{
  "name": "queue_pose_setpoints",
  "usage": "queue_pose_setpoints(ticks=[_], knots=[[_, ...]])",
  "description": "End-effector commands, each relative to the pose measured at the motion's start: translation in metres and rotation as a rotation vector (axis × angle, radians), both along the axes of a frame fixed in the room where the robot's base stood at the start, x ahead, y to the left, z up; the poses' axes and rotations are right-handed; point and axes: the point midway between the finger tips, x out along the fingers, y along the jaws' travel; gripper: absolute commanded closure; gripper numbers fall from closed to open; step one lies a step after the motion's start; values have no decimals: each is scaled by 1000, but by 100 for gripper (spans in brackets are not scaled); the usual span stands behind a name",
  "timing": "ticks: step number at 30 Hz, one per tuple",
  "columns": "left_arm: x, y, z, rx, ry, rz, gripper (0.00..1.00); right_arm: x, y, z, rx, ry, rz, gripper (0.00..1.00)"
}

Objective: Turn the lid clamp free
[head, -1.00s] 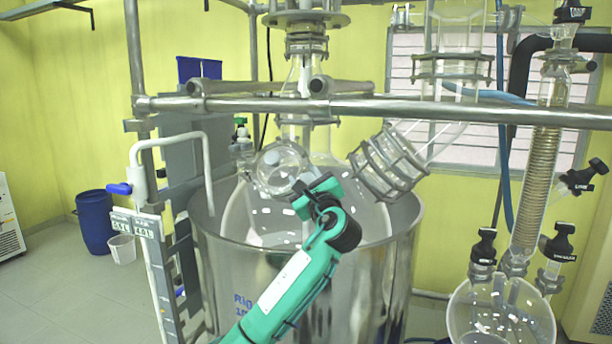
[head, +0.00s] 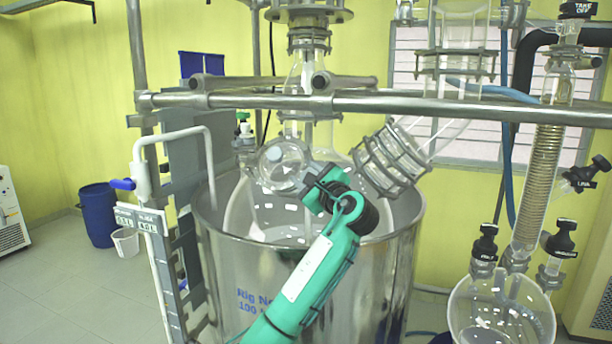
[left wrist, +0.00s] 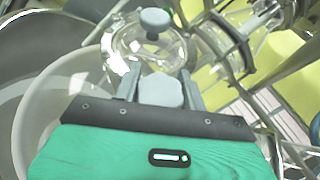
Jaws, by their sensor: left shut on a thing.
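The round glass lid (head: 284,172) closes a port on the reactor vessel, with a grey knob (head: 272,154) on it. In the left wrist view the lid (left wrist: 143,50) and its knob (left wrist: 155,20) are just beyond the fingers. The clamp's grey grip (left wrist: 160,92) sits at the lid's near edge. My left gripper (left wrist: 160,88) is shut on this grip, one finger on each side. In the head view my left gripper (head: 312,178) is at the right of the lid, and its wrist hides most of the clamp. My right gripper is not in view.
A steel rail (head: 450,107) runs across above. The steel vessel's wall (head: 245,265) is below. A condenser column (head: 540,180) stands at the far right.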

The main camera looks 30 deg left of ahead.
Motion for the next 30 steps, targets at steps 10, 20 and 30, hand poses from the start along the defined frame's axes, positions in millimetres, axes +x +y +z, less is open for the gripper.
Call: queue_pose_setpoints(ticks=[10,20,30], knots=[[0,0,0,0,0,0,37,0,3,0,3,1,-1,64],[-13,-30,-9,-1,-2,-5,37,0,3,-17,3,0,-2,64],[-45,-97,-19,-1,-2,-3,37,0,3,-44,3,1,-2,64]])
